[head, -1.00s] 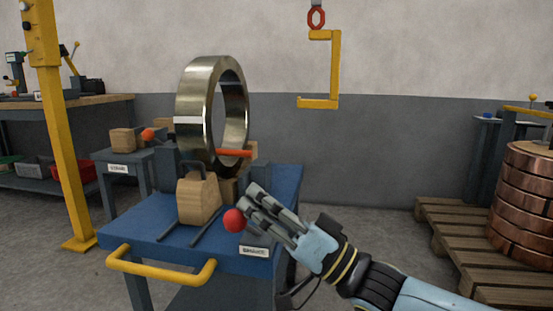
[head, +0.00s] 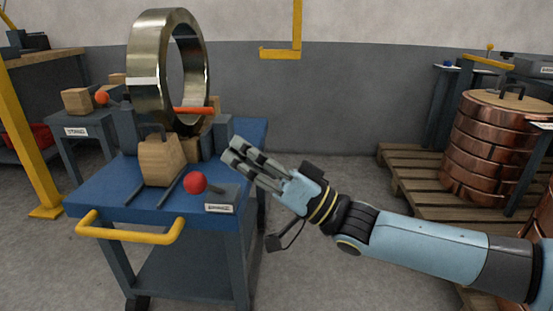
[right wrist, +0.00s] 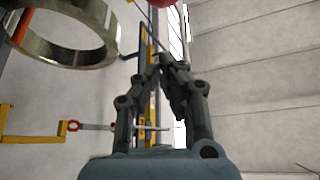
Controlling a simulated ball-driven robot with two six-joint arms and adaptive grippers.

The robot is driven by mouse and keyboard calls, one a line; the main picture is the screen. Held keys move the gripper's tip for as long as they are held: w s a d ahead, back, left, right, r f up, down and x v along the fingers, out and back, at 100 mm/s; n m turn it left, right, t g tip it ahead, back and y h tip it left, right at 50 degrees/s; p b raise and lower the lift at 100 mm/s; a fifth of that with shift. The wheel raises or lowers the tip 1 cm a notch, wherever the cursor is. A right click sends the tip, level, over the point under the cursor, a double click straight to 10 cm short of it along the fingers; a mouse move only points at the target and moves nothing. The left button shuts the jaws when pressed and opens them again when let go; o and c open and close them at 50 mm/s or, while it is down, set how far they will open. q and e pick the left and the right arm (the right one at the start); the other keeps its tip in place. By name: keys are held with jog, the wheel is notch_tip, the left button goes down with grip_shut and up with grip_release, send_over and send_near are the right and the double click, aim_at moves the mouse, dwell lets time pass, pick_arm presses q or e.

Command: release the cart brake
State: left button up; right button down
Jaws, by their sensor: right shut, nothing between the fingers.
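The blue cart (head: 95,203) stands at the left in the head view, with a yellow push handle (head: 130,236) in front. A red ball knob (head: 195,183) sits on a short dark lever at its front right corner, above a label plate (head: 219,208). A red ball (right wrist: 170,2) is cut off at the top of the right wrist view. My right gripper (head: 233,151) is shut and empty, up and right of the knob and apart from it. Its closed fingers (right wrist: 160,66) show in the right wrist view. My left gripper is not in view.
A large metal ring (head: 150,75) stands on the cart beside a wooden block (head: 160,163). A yellow hook (head: 278,54) hangs behind. Copper coils (head: 495,135) stand on a pallet (head: 400,160) at the right. A yellow post (head: 22,130) is at the left.

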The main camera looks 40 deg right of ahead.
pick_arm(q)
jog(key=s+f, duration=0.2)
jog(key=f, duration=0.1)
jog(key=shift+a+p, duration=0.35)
pick_arm(e)
jog(key=v, duration=0.6)
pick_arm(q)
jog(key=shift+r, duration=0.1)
pick_arm(e)
jog(key=shift+s, duration=0.1)
